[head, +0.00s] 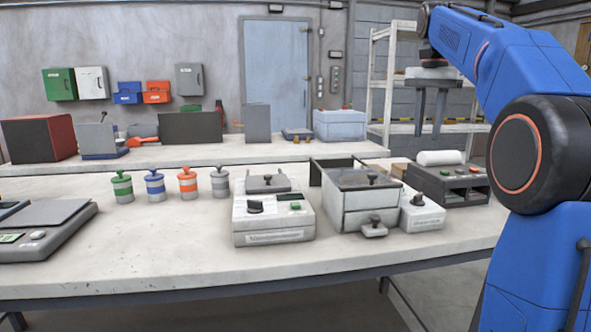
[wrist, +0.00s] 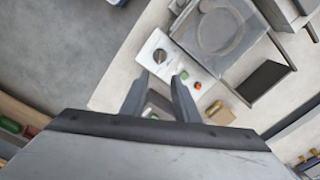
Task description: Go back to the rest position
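My gripper (head: 429,134) hangs from my blue arm at the upper right in the head view, its fingers pointing down. It is raised above the right part of the bench, in front of the white shelf rack. In the wrist view the two fingers of my gripper (wrist: 158,90) stand apart, and I see nothing held between them. Below them lies a white control box (wrist: 158,62) with a dark knob, a green button and a red button.
The front bench (head: 140,245) carries several colour-banded canisters (head: 188,184), a scale (head: 45,226), a white box with a knob (head: 272,220), a metal hopper unit (head: 365,205) and a dark machine (head: 447,186) with a white roll. A back bench (head: 300,150) stands behind. The air around the gripper looks clear.

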